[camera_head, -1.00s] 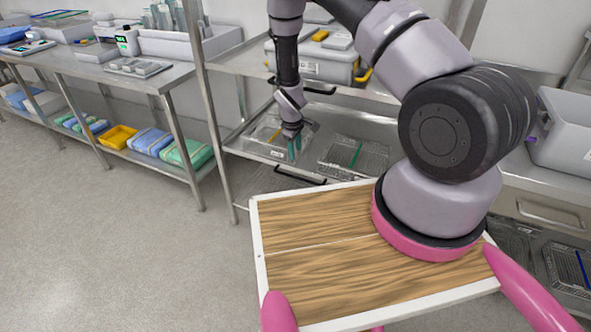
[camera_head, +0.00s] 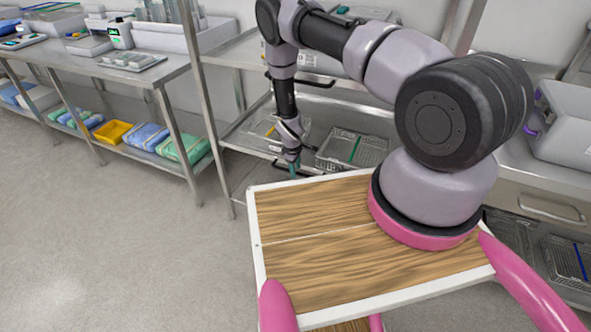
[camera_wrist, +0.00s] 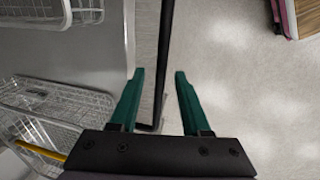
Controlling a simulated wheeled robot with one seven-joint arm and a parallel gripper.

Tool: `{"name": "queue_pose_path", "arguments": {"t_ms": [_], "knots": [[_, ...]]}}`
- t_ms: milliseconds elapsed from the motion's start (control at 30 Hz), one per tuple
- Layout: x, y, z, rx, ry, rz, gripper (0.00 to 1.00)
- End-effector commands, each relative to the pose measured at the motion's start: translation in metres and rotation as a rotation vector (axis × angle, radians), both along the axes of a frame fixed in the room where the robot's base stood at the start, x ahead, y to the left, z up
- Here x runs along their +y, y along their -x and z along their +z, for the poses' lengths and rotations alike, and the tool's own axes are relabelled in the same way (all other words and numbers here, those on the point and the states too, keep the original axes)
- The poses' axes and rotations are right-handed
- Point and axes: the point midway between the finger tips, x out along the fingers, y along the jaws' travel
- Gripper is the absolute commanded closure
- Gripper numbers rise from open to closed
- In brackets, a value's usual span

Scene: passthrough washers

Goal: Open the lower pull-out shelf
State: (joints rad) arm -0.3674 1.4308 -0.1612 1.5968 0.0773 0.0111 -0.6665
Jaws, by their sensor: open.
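The lower pull-out shelf (camera_head: 236,137) is a grey metal tray holding wire baskets, under the upper shelf of the rack. A black bar handle (camera_head: 308,174) runs along its front edge and is partly hidden by my gripper. My gripper (camera_head: 292,167), with green fingers, points down at this front edge. In the wrist view, the open fingers (camera_wrist: 159,73) stand on either side of the black handle bar (camera_wrist: 166,40), with gaps on both sides. The grey shelf surface (camera_wrist: 116,50) lies left of the bar.
Wire baskets (camera_head: 350,150) sit on the shelf; one holds a green item. The upper shelf has its own black handle (camera_head: 316,84). A rack post (camera_head: 208,100) stands at left. My wooden-topped base is close in front. Open floor (camera_head: 130,230) lies to the left.

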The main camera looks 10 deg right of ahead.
Motion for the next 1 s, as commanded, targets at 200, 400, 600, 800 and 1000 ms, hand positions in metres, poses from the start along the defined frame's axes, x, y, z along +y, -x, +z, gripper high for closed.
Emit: {"name": "queue_pose_path", "arguments": {"t_ms": [200,400,600,800,1000], "knots": [[-0.0003,0.0000,-0.0019,0.000,0.000,0.000,0.53],[-0.0003,-0.0001,-0.0017,0.000,0.000,0.000,1.00],[-0.0003,0.0000,-0.0016,0.000,0.000,0.000,1.00],[-0.0002,-0.0001,-0.0015,0.000,0.000,0.000,1.00],[-0.0002,-0.0001,-0.0015,0.000,0.000,0.000,1.00]]}}
